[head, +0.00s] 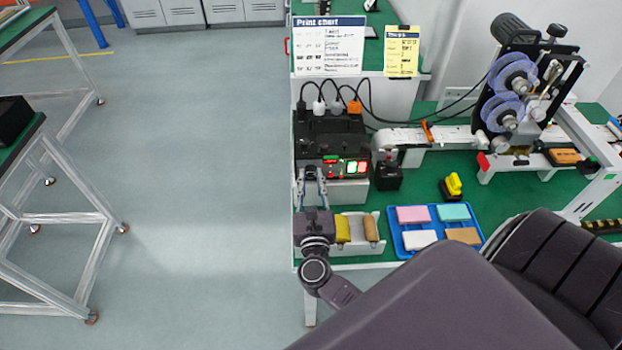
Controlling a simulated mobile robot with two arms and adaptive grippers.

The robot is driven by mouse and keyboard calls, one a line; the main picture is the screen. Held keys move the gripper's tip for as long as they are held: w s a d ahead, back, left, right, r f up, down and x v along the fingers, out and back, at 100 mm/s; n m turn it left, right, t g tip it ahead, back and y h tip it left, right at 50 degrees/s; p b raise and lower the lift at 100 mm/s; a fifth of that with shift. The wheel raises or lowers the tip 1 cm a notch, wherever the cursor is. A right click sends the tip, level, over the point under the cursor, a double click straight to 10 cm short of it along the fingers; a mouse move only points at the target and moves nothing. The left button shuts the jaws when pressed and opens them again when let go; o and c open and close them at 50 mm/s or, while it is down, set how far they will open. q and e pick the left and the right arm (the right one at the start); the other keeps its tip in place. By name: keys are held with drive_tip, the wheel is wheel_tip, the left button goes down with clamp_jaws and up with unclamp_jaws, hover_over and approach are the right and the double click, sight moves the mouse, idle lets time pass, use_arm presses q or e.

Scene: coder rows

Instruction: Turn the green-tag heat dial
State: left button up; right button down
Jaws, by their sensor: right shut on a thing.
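The black control box (334,146) stands on the green bench, with lit green and red displays at the right of its front. A small green mark (331,158) shows on its front, left of the displays. My right gripper (311,178) reaches up to the lower left of that front and is shut on a dark dial (311,171). The fingers hide part of the dial, and I cannot make out its tag or its setting. My left gripper is not in view.
A blue tray (433,253) with coloured blocks lies right of my right wrist. A holder with a yellow and a tan piece (357,229) stands close beside the wrist. A reel machine (515,95) is at the back right.

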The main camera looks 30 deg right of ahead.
drive_tip(key=n+p, duration=0.1)
drive_tip(key=n, duration=0.2)
drive_tip(key=shift+n, duration=0.4)
drive_tip(key=shift+n+p, duration=0.55)
drive_tip(key=shift+n, duration=1.25)
drive_tip(key=c, duration=1.7)
unclamp_jaws()
drive_tip(key=shift+s, duration=0.1)
drive_tip(key=v, duration=1.2)
